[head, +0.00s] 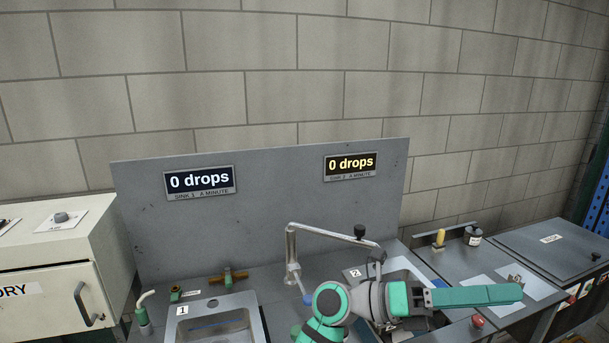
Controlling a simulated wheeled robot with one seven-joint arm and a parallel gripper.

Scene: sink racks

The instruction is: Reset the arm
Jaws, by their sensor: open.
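My arm, green with grey and dark joints, reaches in from the bottom edge and stretches right across the front of the second sink. Its long green part lies above the counter at the right. I can make out no gripper fingers on it. The arm hides much of the second sink (404,264). A bent metal faucet (318,230) with a black knob stands behind the arm.
The first sink (246,299) is at the lower left, below a brass valve (229,277). Two displays, sink 1 (199,181) and sink 2 (349,164), both read 0 drops. A white cabinet (45,280) stands left. A yellow item (439,238) and dark jar (473,236) stand right.

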